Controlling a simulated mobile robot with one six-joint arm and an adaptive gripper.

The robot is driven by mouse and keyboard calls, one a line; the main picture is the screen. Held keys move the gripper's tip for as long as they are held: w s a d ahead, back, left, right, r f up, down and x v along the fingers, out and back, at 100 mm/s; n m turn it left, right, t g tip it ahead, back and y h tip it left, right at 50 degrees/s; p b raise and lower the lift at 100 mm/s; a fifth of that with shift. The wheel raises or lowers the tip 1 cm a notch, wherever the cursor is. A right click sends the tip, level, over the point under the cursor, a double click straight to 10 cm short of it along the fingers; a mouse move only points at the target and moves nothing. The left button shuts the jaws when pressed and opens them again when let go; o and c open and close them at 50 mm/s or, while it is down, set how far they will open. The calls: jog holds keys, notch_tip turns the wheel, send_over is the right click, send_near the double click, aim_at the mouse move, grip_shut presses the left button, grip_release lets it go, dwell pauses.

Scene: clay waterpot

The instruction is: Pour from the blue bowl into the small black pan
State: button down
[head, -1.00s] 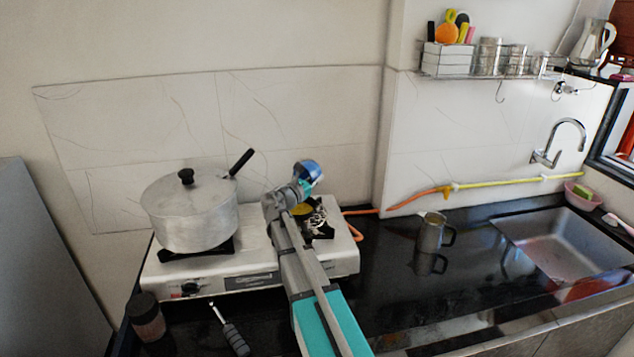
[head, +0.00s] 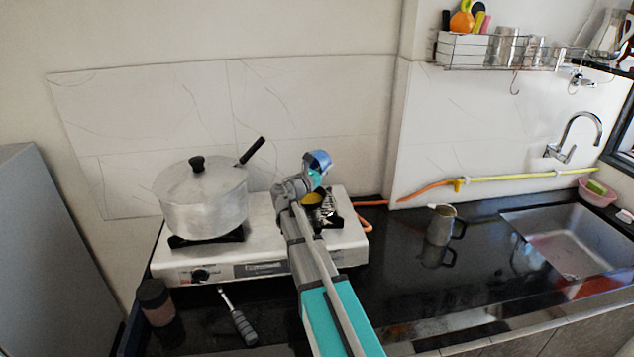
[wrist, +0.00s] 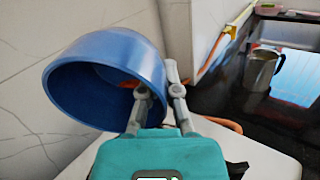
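The blue bowl (head: 318,160) is held above the right side of the stove, steeply tilted. It fills the upper left of the wrist view (wrist: 110,55), its opening turned down toward my gripper, with an orange-red patch inside. My gripper (wrist: 158,88) is shut on the bowl's wall, one finger inside the rim and one outside. It also shows in the head view (head: 310,178). No small black pan shows clearly. A yellow, dark-edged thing (head: 312,198) sits under the bowl at the right burner, partly hidden by my arm; I cannot tell whether it is the pan.
A large lidded silver pot (head: 202,205) stands on the left burner of the white stove (head: 218,268), a black handle (head: 252,150) behind it. A metal jug (head: 440,226) stands on the black counter. A dark jar (head: 155,302) and a grey-handled tool (head: 242,325) are in front.

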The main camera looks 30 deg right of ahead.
aim_at(327, 161)
jog(key=shift+s+a+r+h+b, duration=0.15)
jog(key=shift+a+h+b, duration=0.1)
jog(key=shift+h+b, duration=0.65)
jog(key=shift+a+r+h+b, duration=0.1)
jog(key=shift+a+h+b, duration=0.15)
jog(key=shift+h+b, duration=0.6)
dwell(1.8)
jog(key=shift+r+y, duration=0.1)
jog(key=shift+y, duration=0.25)
jog(key=r+p, duration=0.1)
jog(key=p, duration=0.1)
jog(key=r+y+p, duration=0.1)
jog(key=p, duration=0.1)
jog(key=shift+d+r+p, duration=0.3)
jog(key=shift+p, duration=0.1)
jog(key=shift+d+g+y+p, duration=0.15)
jog(key=shift+g+y+p, duration=0.15)
jog(key=shift+y+p, duration=0.55)
jog(key=shift+w+d+f+y+p, duration=0.1)
jog(key=shift+w+d+y+p, duration=0.2)
jog(key=shift+p, duration=0.6)
jog(key=shift+s+f+g, duration=0.1)
jog(key=shift+f+g, duration=0.05)
jog(key=shift+g, duration=0.15)
jog(key=shift+y, duration=0.25)
jog(key=shift+y+p, duration=0.3)
jog(key=shift+p, duration=0.35)
